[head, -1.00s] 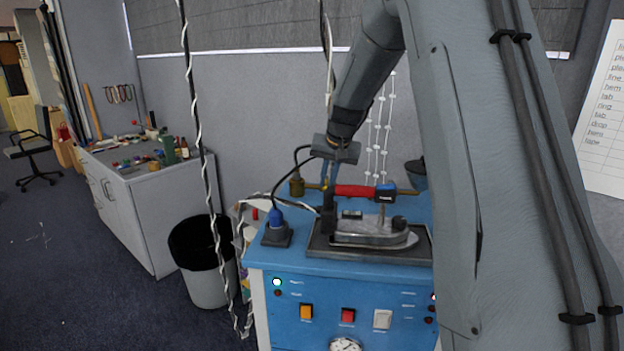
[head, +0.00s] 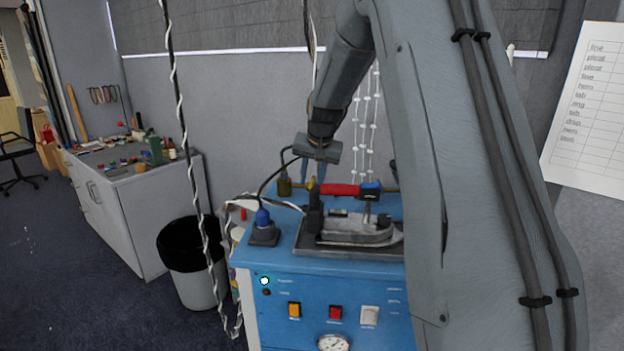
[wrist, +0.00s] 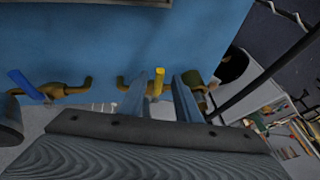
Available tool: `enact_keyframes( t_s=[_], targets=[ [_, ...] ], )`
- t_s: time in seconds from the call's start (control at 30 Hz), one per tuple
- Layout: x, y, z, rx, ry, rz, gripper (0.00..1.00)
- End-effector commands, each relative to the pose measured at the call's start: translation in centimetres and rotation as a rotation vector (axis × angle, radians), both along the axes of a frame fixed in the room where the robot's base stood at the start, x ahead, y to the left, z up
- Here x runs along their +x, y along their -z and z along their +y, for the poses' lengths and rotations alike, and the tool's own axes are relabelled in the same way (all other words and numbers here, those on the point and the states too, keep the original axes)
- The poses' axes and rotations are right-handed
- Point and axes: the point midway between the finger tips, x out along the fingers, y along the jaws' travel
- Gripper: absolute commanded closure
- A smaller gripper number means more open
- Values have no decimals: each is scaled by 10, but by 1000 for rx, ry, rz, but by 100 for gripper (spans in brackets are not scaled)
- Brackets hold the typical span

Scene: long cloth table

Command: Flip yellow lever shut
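In the wrist view, the yellow lever (wrist: 159,81) sits on a brass valve and pipe along the edge of the blue machine top. It points up the picture, across the pipe. My gripper (wrist: 158,92) is open, its two grey fingers apart on either side of the lever with gaps showing. Whether either finger touches it I cannot tell. In the head view my gripper (head: 312,181) points down behind the iron, beside the brass fittings, with a small bit of yellow near its tips. A blue lever (wrist: 26,86) is on another valve at the left of the wrist view.
A steam iron (head: 355,230) with a red handle stands on a dark pad on the blue machine (head: 320,278), in front of my gripper. A black cable loops left of the gripper. A bin (head: 190,262) and grey cabinet (head: 140,215) stand left.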

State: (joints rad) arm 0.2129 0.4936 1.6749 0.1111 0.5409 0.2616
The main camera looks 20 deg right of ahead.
Motion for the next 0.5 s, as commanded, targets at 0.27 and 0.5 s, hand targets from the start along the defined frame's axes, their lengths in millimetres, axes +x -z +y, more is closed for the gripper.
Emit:
enact_keyframes(
  t_s=[0.27, 0.5],
  targets=[
    [-5, -12, 0, -1, -1, -2, 70],
    [-21, -45, 2, -1, -1, -3, 70]
  ],
)
